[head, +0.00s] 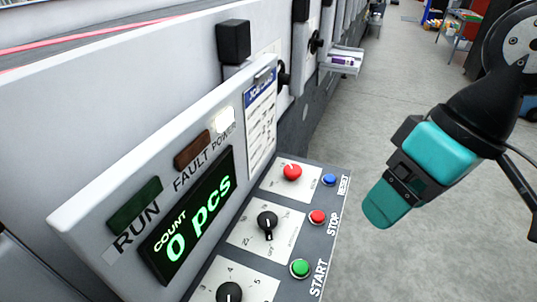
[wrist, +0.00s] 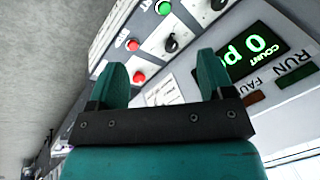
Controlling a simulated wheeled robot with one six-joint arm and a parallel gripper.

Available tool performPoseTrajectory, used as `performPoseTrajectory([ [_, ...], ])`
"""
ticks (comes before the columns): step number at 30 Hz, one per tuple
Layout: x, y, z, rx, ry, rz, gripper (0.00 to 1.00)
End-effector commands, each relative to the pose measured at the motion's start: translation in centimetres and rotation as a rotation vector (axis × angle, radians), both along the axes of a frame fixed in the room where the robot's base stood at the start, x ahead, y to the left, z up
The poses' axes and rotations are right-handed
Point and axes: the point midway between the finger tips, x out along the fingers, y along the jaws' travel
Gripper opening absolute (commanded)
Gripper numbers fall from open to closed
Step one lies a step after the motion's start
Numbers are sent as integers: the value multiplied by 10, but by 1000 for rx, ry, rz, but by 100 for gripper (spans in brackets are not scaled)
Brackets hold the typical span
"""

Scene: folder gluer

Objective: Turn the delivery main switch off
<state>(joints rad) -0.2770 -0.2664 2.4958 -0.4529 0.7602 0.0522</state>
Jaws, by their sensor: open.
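No label for the delivery main switch is readable, so I cannot tell which control it is. In the head view, a black rotary knob (head: 267,222) sits on a white plate of the console, with small lettering around it. Another black knob (head: 229,292) is cut off at the bottom edge. Black rotary handles show on the machine wall, one behind the console (head: 283,74) and one farther along (head: 316,42). My gripper (head: 383,207) is to the right of the console, apart from it. In the wrist view its teal fingers (wrist: 162,80) are spread and empty, with a black knob (wrist: 172,43) beyond them.
The console has a red mushroom button (head: 292,172), blue RESET (head: 330,180), red STOP (head: 318,217) and green START (head: 300,268) buttons. Its display (head: 190,217) reads 0 pcs. A small tray (head: 345,60) juts from the machine.

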Motion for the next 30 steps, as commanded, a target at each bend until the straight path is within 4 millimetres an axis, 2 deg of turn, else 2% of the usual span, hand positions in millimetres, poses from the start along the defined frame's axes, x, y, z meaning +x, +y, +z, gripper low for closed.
performPoseTrajectory([
  [5,85,15,6,-115,61,-226,74],
  [6,108,21,6,-145,76,-298,74],
  [9,159,41,5,-213,107,-480,74],
  [12,199,62,1,-260,130,-655,74],
  [15,226,79,-4,-289,147,-795,74],
  [18,242,90,-8,-305,158,-888,74],
  [23,250,95,-16,-312,165,-944,74],
  [26,250,95,-28,-314,168,-947,74],
  [30,249,94,-57,-316,168,-946,74],
])
